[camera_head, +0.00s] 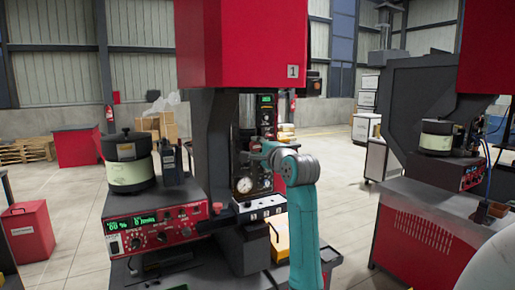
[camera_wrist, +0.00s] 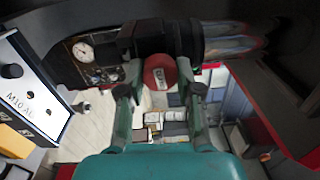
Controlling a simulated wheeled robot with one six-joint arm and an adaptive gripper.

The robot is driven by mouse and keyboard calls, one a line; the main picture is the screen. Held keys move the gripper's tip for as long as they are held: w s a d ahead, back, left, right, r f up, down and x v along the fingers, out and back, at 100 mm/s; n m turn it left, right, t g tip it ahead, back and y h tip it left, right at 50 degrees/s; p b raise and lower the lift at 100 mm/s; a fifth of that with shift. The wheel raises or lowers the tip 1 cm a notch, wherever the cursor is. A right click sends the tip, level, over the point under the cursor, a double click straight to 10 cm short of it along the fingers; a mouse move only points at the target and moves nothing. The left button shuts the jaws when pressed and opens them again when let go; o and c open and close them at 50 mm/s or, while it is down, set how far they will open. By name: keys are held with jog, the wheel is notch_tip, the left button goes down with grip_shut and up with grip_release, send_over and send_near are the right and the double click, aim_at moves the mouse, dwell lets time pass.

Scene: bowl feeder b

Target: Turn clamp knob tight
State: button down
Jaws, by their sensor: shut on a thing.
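The clamp knob (camera_wrist: 159,71) is a round red knob with pale lettering on its face, on a dark cylindrical part of the machine. My gripper (camera_wrist: 158,88) has one finger on each side of the knob and is shut on it. In the head view my gripper (camera_head: 258,154) is at the front of the machine's dark column, beside the panel with the gauge. The knob is hidden there behind my gripper and arm. No gap between fingers and knob can be made out at the contact.
A round gauge (camera_head: 244,185) sits just below my gripper. A red control box (camera_head: 155,228) and a bowl feeder (camera_head: 129,162) stand to the left. A red machine head (camera_head: 240,45) hangs above. A second machine (camera_head: 430,230) stands at right; floor shows between them.

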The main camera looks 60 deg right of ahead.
jog(key=shift+w+a+m, duration=0.1)
jog(key=shift+a+m, duration=0.05)
jog(key=shift+m, duration=0.35)
jog(key=c, duration=0.8)
grip_release()
jog(key=shift+o, duration=0.2)
jog(key=shift+s, duration=0.2)
jog(key=v, duration=1.1)
jog(key=shift+s+a, duration=0.2)
jog(key=shift+a, duration=0.1)
